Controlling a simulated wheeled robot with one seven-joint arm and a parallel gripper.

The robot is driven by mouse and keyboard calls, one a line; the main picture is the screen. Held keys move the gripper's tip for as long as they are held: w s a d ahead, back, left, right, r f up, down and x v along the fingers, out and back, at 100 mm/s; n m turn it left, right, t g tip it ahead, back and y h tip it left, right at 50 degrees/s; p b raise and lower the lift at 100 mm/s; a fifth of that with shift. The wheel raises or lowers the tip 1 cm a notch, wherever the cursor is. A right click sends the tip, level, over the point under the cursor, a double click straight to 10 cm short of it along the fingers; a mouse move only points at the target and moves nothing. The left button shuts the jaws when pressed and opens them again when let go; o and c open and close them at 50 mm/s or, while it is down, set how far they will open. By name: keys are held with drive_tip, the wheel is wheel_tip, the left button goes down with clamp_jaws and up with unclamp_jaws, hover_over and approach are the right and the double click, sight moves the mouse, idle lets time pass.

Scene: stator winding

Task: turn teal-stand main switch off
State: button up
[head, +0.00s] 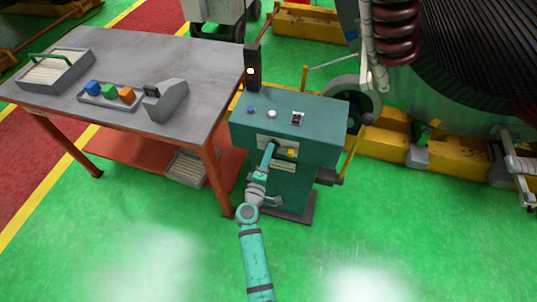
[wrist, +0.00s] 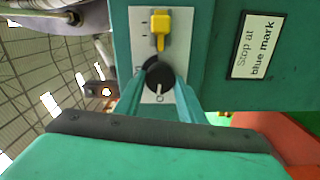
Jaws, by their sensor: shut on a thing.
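The teal stand (head: 325,130) is beside the table, with a switch plate (wrist: 140,20) on its front. The plate carries a black rotary knob (wrist: 158,71) and a yellow switch (wrist: 160,22). In the wrist view the knob's white pointer points down, at the O mark. My gripper (wrist: 160,82) has one finger on each side of the knob and is shut on it. In the head view my gripper (head: 269,149) reaches the stand's front and hides the knob. The yellow switch (head: 291,153) shows just to its right.
A "Stop at blue mark" label (wrist: 257,46) is beside the plate. The stand's top has a blue button (head: 251,110), a white button (head: 272,114) and a small switch (head: 297,118). A grey table (head: 200,60) is close on the left; green floor in front is clear.

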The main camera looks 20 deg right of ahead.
drive_tip(key=shift+n, duration=0.7)
drive_tip(key=o, duration=1.1)
drive_tip(key=shift+c, duration=0.2)
drive_tip(key=v, duration=1.1)
drive_tip(key=shift+w, duration=0.1)
